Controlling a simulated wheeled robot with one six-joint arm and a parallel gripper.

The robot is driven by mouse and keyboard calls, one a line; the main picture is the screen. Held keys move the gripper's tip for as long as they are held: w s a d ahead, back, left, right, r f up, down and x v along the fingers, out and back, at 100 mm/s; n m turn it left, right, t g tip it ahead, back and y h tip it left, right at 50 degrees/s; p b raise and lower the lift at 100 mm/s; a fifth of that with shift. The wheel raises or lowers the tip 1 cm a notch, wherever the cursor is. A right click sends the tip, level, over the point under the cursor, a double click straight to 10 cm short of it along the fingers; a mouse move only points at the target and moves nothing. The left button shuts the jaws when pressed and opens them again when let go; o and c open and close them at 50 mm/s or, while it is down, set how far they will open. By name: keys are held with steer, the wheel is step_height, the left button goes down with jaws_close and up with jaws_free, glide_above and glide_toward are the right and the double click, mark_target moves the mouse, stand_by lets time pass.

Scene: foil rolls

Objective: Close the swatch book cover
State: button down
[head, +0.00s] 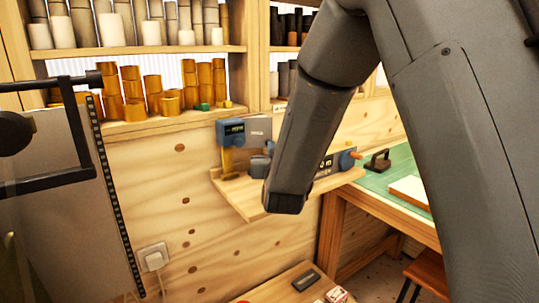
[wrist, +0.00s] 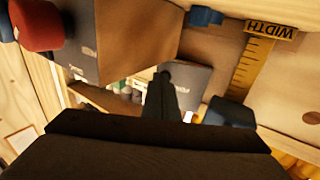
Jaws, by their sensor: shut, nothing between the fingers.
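I cannot make out a swatch book or its cover for certain in either view. A pale flat block (head: 410,190) lies on the green-topped bench at the right of the head view; I cannot tell whether it is a book. My gripper (wrist: 164,76) shows in the wrist view as a dark narrow shape, shut and empty. It points toward a grey upright panel (wrist: 189,82); I cannot tell whether it touches it. In the head view my arm hides the gripper, in front of the small wooden shelf.
The wooden shelf (head: 253,208) carries a blue device (head: 231,130) over a yellow WIDTH scale (wrist: 250,65). The green bench (head: 375,185) holds a dark handled tool (head: 378,160). A low table (head: 275,290) stands below.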

steer(key=shift+w+d+b, duration=0.2)
steer(key=shift+w+b, duration=0.05)
steer(key=shift+w, duration=0.2)
steer(key=shift+w+d+b, duration=0.2)
steer(key=shift+w+b, duration=0.05)
steer(key=shift+w, duration=0.2)
